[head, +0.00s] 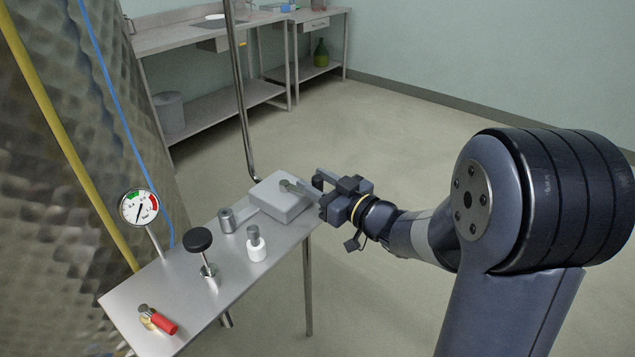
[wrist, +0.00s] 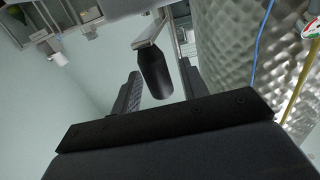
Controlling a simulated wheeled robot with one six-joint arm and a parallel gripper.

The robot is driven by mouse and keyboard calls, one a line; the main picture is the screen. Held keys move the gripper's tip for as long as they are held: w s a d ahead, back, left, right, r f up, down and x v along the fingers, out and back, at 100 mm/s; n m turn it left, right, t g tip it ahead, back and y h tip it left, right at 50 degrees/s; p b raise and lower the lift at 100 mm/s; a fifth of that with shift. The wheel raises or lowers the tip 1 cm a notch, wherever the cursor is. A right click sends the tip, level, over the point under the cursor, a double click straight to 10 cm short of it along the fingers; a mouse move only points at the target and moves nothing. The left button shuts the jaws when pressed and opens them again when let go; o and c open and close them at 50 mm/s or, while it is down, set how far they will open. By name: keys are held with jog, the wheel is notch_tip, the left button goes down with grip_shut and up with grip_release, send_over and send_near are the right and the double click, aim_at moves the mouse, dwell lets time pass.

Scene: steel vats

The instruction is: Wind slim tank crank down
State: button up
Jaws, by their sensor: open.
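The crank sits on a pale grey box (head: 281,197) at the far end of a steel shelf beside the dimpled steel tank (head: 60,200). Its short metal arm (head: 291,186) points toward my gripper (head: 318,187). In the wrist view the crank's dark handle (wrist: 155,72) hangs from the metal arm (wrist: 152,30), between my two fingers (wrist: 158,88). The fingers are open, with a visible gap at the handle's right. Whether the left finger touches the handle I cannot tell. In the head view my gripper hides most of the handle.
The steel shelf (head: 180,285) also bears a red-handled valve (head: 160,320), a black knob (head: 198,240), a white bottle (head: 256,247) and a small metal cylinder (head: 227,220). A gauge (head: 138,208) stands at its left. A steel pipe (head: 240,90) rises behind the box. Open floor lies beyond.

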grip_shut()
dwell(0.5)
